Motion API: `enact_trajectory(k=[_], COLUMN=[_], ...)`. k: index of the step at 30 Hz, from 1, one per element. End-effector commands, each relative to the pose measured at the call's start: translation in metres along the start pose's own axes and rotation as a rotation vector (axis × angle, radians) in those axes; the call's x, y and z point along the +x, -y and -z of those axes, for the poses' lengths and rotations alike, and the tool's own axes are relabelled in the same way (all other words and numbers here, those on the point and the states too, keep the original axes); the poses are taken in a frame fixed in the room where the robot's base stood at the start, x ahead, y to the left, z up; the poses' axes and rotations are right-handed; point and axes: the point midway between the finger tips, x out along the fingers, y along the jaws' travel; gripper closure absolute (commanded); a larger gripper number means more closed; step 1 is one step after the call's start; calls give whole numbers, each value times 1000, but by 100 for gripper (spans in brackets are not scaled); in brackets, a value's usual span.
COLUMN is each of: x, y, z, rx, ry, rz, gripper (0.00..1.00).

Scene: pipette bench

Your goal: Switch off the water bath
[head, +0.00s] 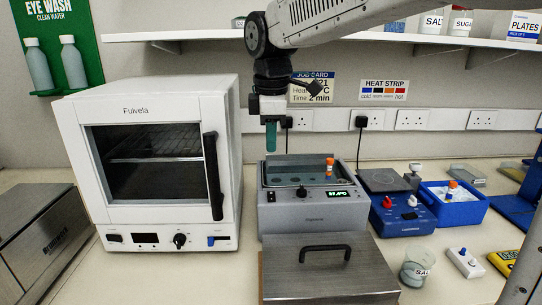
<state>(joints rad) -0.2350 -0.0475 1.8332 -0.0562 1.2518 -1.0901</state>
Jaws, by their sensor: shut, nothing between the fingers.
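The water bath (272,216) is a grey box in the middle of the bench. It is uncovered, with liquid inside and an orange-capped tube (329,168) at its right side. Its front has a black rocker switch (271,197) at the left, a dark knob (301,192) in the middle and a lit green display (340,195) at the right. The switch's setting is too small to tell. My gripper (271,148) has teal fingers and is shut and empty. It points down above the bath's back left part, apart from the front controls.
A steel lid (325,278) with a black handle lies in front of the bath. A white oven (88,225) stands close on the left. A blue hotplate (402,216), blue tub (455,208) and salt beaker (415,270) are on the right. A shelf (170,36) runs above.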

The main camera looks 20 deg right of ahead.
Motion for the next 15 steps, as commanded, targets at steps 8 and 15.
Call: enact_trajectory(k=[8,15], x=[-6,-6], y=[0,-10], z=[0,-1], rx=[0,2], ry=[0,0], rz=[1,-2], gripper=[100,100])
